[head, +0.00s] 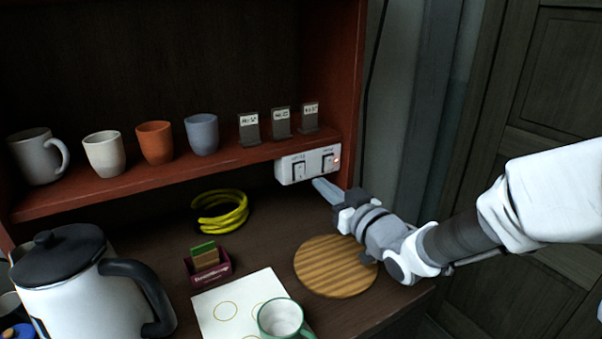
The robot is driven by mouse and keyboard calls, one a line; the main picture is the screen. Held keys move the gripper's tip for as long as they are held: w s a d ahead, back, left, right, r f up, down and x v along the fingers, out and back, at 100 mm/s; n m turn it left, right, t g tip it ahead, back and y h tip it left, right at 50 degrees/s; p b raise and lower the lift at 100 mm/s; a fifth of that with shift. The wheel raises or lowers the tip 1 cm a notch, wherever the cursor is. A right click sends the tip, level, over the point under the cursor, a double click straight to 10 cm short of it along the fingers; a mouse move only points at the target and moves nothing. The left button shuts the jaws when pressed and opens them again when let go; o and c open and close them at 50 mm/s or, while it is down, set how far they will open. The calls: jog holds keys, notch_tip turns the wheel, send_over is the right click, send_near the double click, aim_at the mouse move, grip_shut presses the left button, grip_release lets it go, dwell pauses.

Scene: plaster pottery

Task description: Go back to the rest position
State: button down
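My gripper (328,190) is at the right end of the cabinet, just below and in front of a white switch panel (284,172). Its fingers look like one slim grey wedge pointing up and left, so they appear shut, with nothing seen between them. The panel is fixed under the shelf edge and has two labelled rocker switches. A small red light shows by the right one. Whether the fingertips touch the panel is hard to tell; a small gap seems to show. My arm reaches in from the right.
A round wooden board (325,272) lies under my wrist. A white kettle (75,285), a green-rimmed cup (281,318) on a white sheet (215,300), a small maroon box (208,270) and a yellow coil (232,218) are on the counter. Cups and label stands line the shelf (80,193).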

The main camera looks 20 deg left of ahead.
jog(key=shift+d, duration=0.15)
dwell(0.3)
jog(key=s+d+r+m+h+p, duration=0.1)
jog(key=s+d+m+h, duration=0.2)
jog(key=d+h, duration=0.55)
jog(key=s+d+r+m+h+p, duration=0.1)
jog(key=s+d+r+m+h, duration=0.2)
jog(key=d, duration=1)
jog(key=s+d+f+m+g+h, duration=0.1)
jog(key=s+d+m+g, duration=0.1)
jog(key=s, duration=0.7)
jog(key=s+d+f+m+g+h+p, duration=0.1)
jog(key=s+d+g, duration=0.3)
jog(key=s, duration=0.6)
jog(key=shift+d+m, duration=0.5)
jog(key=shift+d, duration=0.4)
jog(key=shift+f, duration=0.1)
